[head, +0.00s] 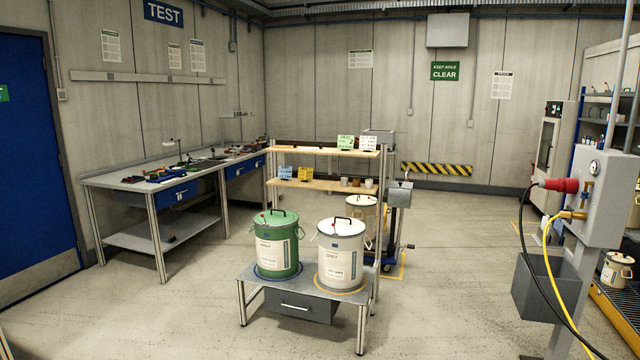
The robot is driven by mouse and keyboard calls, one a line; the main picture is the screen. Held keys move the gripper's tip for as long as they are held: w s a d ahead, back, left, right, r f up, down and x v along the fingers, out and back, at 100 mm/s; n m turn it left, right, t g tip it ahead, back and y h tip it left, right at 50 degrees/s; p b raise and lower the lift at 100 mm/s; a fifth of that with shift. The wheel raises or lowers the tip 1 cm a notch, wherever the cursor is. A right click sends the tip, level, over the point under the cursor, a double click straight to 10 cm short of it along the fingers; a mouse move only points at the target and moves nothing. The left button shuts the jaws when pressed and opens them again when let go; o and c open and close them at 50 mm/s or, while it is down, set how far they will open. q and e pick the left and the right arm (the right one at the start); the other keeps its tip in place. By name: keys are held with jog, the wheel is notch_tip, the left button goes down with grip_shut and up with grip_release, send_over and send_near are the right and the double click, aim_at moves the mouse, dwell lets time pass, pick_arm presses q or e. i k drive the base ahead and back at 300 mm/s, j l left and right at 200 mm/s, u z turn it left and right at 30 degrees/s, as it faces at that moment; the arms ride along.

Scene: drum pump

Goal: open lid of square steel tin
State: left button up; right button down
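I cannot clearly make out a square steel tin. A small grey metal box (378,139) sits at the right end of the top wooden shelf, and another grey box (400,194) is at the shelf's right side; I cannot tell whether either is the tin. A round green drum (277,247) and a round white drum (341,259) stand upright on the low steel table, both with lids on and black handles on top. Neither of my grippers shows in the head view.
The low table (300,283) has a drawer under it. A wooden shelf rack (320,184) stands behind. A workbench (140,182) lines the left wall. A grey post box (601,195) with hoses and a grey bin (546,288) stand right. The floor in front is clear.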

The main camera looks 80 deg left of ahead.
aim_at(393, 184)
jog(key=u, duration=1.9)
jog(key=i+u, duration=0.1)
jog(key=i+j, duration=0.1)
jog(key=i, duration=0.35)
jog(key=i+j+z, duration=0.1)
jog(key=i, duration=0.3)
jog(key=i+j, duration=0.2)
jog(key=i, duration=0.25)
jog(key=i+j+z, duration=0.1)
jog(key=i, duration=0.35)
